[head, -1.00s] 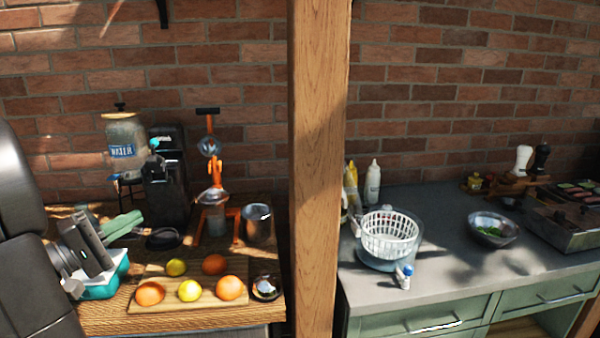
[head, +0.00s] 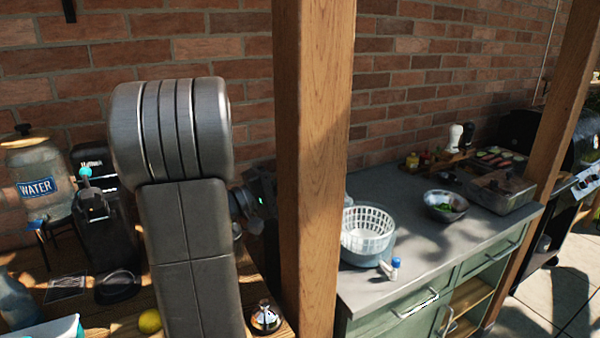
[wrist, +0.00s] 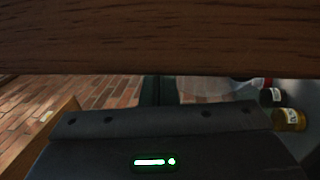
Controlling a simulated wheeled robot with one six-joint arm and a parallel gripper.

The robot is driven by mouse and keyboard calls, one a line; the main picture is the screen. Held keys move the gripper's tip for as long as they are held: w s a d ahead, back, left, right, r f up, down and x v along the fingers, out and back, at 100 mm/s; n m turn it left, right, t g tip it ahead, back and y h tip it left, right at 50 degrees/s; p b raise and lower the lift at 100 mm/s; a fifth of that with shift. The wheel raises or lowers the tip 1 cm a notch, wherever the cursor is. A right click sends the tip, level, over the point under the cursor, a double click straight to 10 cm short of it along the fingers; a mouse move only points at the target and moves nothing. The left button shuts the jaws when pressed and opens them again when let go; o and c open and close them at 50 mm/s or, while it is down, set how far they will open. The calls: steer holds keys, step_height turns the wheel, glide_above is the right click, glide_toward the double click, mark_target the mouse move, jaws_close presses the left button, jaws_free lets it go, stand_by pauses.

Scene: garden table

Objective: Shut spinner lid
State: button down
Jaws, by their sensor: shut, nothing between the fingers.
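The salad spinner stands open on the grey counter in the head view, just right of the wooden post. Its white basket (head: 368,228) sits in a clear bluish bowl (head: 378,254). I cannot make out its lid; the post may hide part of that area. My gripper (head: 262,195) is at the left edge of the post, left of the spinner and apart from it, partly hidden by the post. It is shut and empty. In the wrist view its dark body with a green light fills the bottom, and its fingertips are not clear.
The wooden post (head: 313,170) stands between my gripper and the spinner, and fills the top of the wrist view (wrist: 160,38). A small blue-capped bottle (head: 390,268) is before the spinner. A bowl of greens (head: 446,206) stands right. A yellow-labelled bottle (wrist: 290,119) shows in the wrist view.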

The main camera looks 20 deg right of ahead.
steer(key=shift+x, duration=0.95)
steer(key=shift+s, duration=0.1)
steer(key=shift+d+r+y+p, duration=0.3)
steer(key=shift+d+r+y, duration=0.1)
steer(key=shift+d, duration=0.2)
steer(key=shift+d+r+y+p, duration=0.3)
steer(key=shift+d+y, duration=0.1)
steer(key=shift+d, duration=0.2)
steer(key=shift+w, duration=0.2)
steer(key=shift+a+f, duration=0.1)
